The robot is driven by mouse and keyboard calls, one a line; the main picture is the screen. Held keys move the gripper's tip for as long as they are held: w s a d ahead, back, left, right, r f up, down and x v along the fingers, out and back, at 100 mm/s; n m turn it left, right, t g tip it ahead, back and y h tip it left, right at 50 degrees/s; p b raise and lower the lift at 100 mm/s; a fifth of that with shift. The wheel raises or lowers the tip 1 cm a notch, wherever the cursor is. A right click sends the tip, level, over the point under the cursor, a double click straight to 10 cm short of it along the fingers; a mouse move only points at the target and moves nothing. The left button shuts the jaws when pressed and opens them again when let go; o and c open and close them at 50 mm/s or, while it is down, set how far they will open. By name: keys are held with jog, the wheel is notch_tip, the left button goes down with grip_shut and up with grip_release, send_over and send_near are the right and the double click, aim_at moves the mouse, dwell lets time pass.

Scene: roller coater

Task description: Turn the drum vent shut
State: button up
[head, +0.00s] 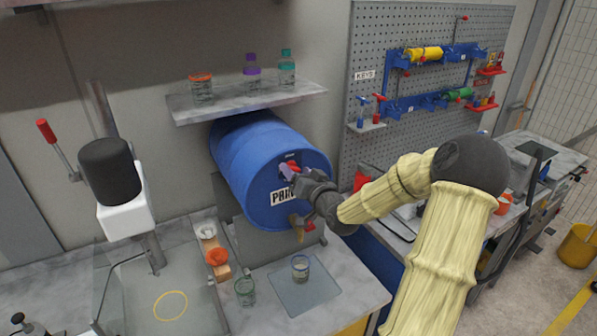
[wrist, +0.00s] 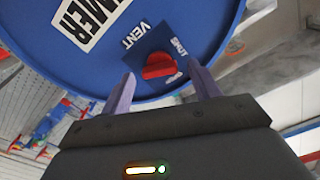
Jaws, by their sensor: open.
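The blue drum (head: 240,165) lies on its side under the shelf, its round face towards me, with a label that starts "PRI" in the head view. In the wrist view the drum face (wrist: 190,25) carries a dark blue plate marked "VENT" and a red vent knob (wrist: 158,66). The vent also shows as a bit of red in the head view (head: 292,166), partly hidden by my gripper. My gripper (wrist: 160,88) is open, its two purple fingers pointing at the drum face. The knob lies between and a little beyond the fingertips. I cannot tell whether they touch it.
A second red handle (head: 309,225) sits low on the drum face. Below it, a glass (head: 300,267) stands on a mat. The marble shelf (head: 250,101) above holds several bottles. A pegboard (head: 425,30) is at the right.

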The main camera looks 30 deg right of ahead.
jog(key=c, duration=1)
jog(key=shift+f+b, duration=0.1)
jog(key=shift+b, duration=0.25)
jog(key=n+b, duration=0.5)
jog(key=b, duration=0.2)
jog(key=o, duration=1)
